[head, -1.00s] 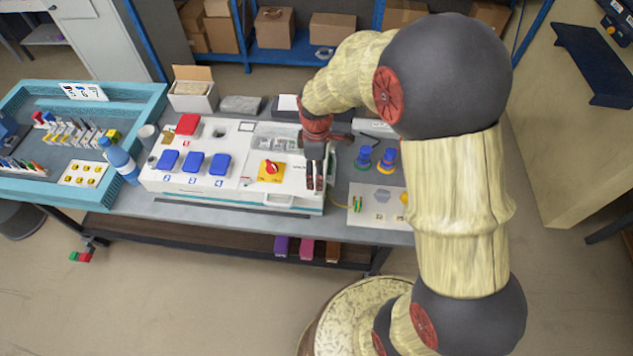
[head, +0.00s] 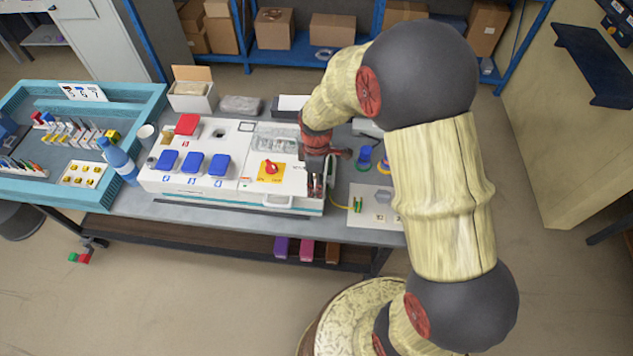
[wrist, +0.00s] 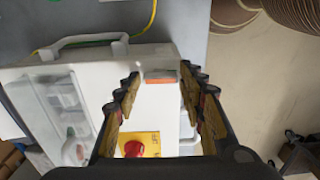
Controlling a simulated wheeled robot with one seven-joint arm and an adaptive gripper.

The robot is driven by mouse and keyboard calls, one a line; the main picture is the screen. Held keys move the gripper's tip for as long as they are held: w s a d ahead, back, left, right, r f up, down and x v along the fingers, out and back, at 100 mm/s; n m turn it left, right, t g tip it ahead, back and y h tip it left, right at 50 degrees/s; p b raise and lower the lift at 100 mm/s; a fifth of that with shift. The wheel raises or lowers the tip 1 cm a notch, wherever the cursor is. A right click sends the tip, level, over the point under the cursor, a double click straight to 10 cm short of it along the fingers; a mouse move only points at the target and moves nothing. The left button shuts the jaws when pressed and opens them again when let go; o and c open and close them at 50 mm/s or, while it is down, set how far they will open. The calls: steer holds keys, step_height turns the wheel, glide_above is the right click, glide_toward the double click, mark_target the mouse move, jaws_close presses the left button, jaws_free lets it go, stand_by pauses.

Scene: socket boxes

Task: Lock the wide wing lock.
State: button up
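The white socket box (head: 232,185) lies on the table. A small flat bar with an orange face and grey edge (wrist: 160,77) sits on it near its right end; it may be the wide wing lock, but I cannot be sure. It is hidden behind my gripper in the head view. My gripper (head: 323,186) points down over the right end of the box. In the wrist view its fingers are apart, one on each side of the bar, with nothing held. I cannot tell whether they touch it. A red knob on a yellow plate (head: 271,170) is left of my gripper.
Blue covers (head: 193,162) and a red cover (head: 187,124) are on the box's left part. A carry handle (wrist: 95,45) and a yellow-green cable are at its right end. A teal tray (head: 150,98) and blue bottle (head: 119,157) stand left.

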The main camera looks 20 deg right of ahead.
steer(key=c, duration=0.6)
steer(key=shift+c, duration=0.7)
steer(key=shift+m, duration=0.3)
steer(key=m+p, duration=0.1)
steer(key=m, duration=0.5)
steer(key=m+p, duration=0.1)
steer(key=m, duration=0.4)
steer(key=shift+m, duration=0.4)
steer(key=m, duration=0.5)
steer(key=shift+m, duration=0.3)
steer(key=shift+p, duration=0.3)
steer(key=o, duration=1.2)
steer(key=shift+c, duration=0.2)
